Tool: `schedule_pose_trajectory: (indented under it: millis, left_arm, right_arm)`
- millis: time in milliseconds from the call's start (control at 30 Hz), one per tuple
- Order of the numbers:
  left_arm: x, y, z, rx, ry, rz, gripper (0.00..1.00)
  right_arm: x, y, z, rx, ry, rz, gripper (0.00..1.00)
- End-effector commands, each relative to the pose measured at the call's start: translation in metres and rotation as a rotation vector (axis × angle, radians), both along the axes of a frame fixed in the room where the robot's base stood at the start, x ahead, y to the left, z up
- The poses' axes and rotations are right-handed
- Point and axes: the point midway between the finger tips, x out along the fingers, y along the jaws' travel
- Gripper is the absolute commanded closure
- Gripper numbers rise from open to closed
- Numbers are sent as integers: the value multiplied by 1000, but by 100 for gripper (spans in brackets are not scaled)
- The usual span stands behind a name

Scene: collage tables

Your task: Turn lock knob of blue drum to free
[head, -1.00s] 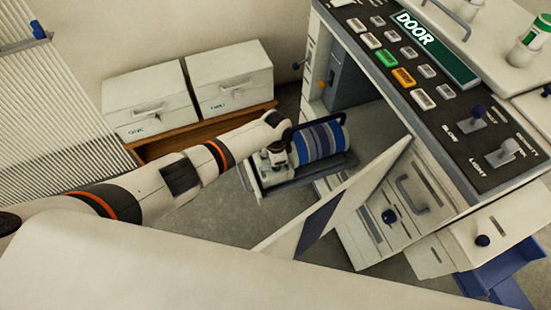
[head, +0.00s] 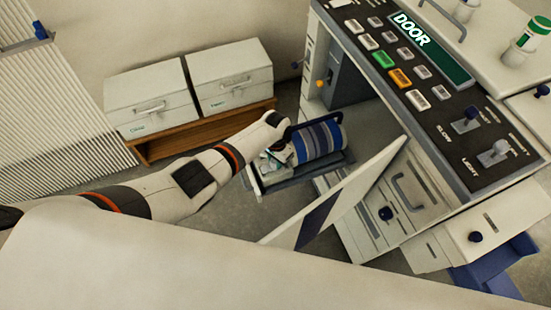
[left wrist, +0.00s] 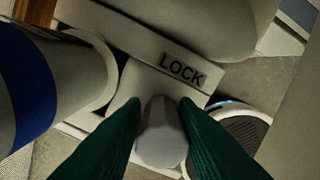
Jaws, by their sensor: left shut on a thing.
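The blue drum (head: 318,141), striped in blue and grey with a dark handle, lies on a pulled-out tray (head: 300,175) at the machine's open front. Its blue and grey side also shows at the left of the left wrist view (left wrist: 25,85). A plate marked LOCK (left wrist: 182,70) is in the middle there, with a pale grey lock knob (left wrist: 160,135) below it. My left gripper (left wrist: 160,115) has its green fingers on both sides of the knob, shut on it. In the head view the left gripper (head: 275,155) is at the drum's near left end, partly hidden. My right gripper is not in view.
The machine's open white door (head: 345,195) stands just right of the tray. The control panel (head: 425,70) reads DOOR and carries buttons and levers. Two white boxes (head: 150,100) (head: 230,75) sit on a wooden stand behind my left arm.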

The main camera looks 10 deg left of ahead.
Motion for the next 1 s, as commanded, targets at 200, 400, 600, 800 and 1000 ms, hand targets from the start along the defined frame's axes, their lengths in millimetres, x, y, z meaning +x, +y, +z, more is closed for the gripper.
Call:
schedule_pose_trajectory:
  millis: [200, 400, 600, 800, 1000]
  left_arm:
    - [-1, 0, 0, 0, 4, 10, 96]
    - [-1, 0, 0, 1, 3, 9, 96]
    - [-1, 0, 0, 0, 2, 8, 53]
    - [0, 0, 0, 0, 1, 7, 53]
    - [1, 0, 18, -1, -2, 5, 53]
  right_arm:
    - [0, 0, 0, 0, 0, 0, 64]
    - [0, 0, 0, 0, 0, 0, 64]
    - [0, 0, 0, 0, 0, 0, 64]
    - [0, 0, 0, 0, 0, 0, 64]
    - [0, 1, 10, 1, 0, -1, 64]
